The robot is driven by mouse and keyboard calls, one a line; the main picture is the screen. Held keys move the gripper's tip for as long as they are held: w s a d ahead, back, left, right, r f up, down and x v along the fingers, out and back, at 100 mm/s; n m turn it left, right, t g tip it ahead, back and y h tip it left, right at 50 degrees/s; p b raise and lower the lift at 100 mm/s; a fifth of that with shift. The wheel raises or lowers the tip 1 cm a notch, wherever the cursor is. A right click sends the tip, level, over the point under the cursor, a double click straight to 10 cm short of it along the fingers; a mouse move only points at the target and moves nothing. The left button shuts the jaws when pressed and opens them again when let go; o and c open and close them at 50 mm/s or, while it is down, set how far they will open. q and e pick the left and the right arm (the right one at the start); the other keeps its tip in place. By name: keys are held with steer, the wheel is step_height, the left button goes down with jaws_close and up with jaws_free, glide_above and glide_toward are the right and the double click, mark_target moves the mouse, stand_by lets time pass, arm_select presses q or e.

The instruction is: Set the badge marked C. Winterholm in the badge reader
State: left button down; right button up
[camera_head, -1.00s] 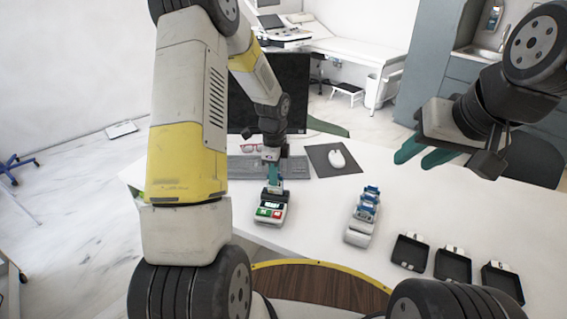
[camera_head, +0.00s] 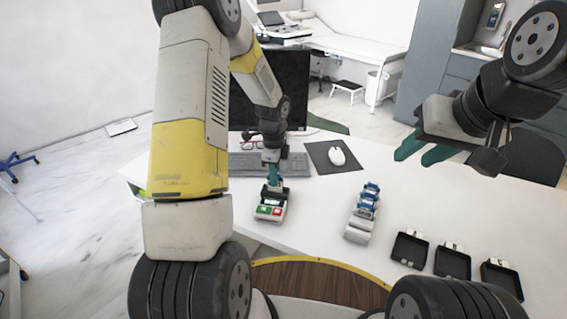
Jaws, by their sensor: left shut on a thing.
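The badge reader (camera_head: 270,209) stands on the white table, with a small display and green and red keys facing me. My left gripper (camera_head: 274,181) points down at the back of the reader. It is shut on a badge that its fingers and the reader mostly hide. I cannot read the name on it, or tell whether it is seated. Blue-topped badges (camera_head: 371,189) stand in a pale holder (camera_head: 358,232) to the right of the reader; their names are too small to read. My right gripper (camera_head: 420,152) is open and empty above the table's right part.
Three black trays (camera_head: 410,250) sit in a row at the front right. Behind the reader are a keyboard (camera_head: 240,164), a dark monitor (camera_head: 290,82) and a white mouse (camera_head: 337,156) on a dark pad. The tabletop between reader and holder is clear.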

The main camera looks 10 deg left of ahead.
arm_select(q)
steer(key=shift+f, duration=0.75)
steer(key=c, duration=1.1)
jaws_free()
steer(key=shift+r, duration=3.5)
